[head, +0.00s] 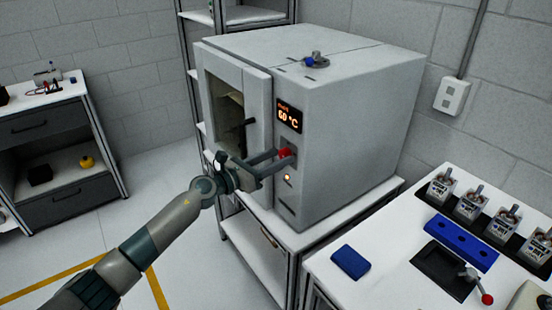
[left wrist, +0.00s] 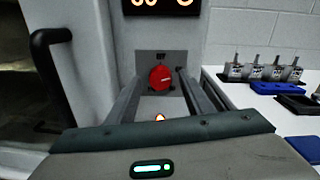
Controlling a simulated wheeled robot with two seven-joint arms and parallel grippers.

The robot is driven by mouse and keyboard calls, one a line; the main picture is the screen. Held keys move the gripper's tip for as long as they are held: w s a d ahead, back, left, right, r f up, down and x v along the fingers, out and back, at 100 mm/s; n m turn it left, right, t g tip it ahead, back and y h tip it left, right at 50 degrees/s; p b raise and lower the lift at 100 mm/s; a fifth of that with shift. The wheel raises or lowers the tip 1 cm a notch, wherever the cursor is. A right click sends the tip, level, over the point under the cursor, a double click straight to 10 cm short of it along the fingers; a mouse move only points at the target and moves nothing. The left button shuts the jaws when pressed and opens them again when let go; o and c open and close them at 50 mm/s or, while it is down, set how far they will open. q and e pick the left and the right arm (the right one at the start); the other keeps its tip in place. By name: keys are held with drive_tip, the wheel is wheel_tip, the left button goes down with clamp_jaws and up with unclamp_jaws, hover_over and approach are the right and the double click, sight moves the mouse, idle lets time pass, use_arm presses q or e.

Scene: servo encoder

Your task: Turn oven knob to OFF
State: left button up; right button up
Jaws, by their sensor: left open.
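The grey oven (head: 345,120) stands on a bench, and its display (head: 289,115) reads 60 °C in orange. Below the display is the red knob (head: 286,153), on a grey plate in the left wrist view (left wrist: 160,77). The label above the knob is too small to read, and I cannot tell the knob's exact angle. My left gripper (head: 280,158) is open, its two fingers reaching to the oven front. In the left wrist view the knob shows between the fingertips, with a gap visible on each side. My right gripper is not in view.
The oven door, with a dark handle (left wrist: 51,75), is left of the knob. A lit indicator (head: 287,178) is below it. A blue block (head: 350,262) and several labelled containers (head: 470,204) are on the right table. Open floor lies left of the oven.

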use_arm(q)
drive_tip(key=shift+c, duration=0.2)
drive_tip(key=c, duration=1)
drive_tip(key=shift+r, duration=0.1)
drive_tip(key=n+p, duration=0.2)
drive_tip(key=shift+r+n, duration=0.1)
drive_tip(key=shift+n, duration=0.2)
drive_tip(key=n+p, duration=0.3)
drive_tip(key=shift+r, duration=0.1)
drive_tip(key=n+p, duration=0.2)
drive_tip(key=n, duration=0.1)
drive_tip(key=shift+n+g, duration=0.3)
drive_tip(key=shift+n, duration=0.1)
drive_tip(key=n+p, duration=0.2)
drive_tip(key=n, duration=0.2)
drive_tip(key=shift+w, duration=0.1)
drive_tip(key=shift+f, duration=0.2)
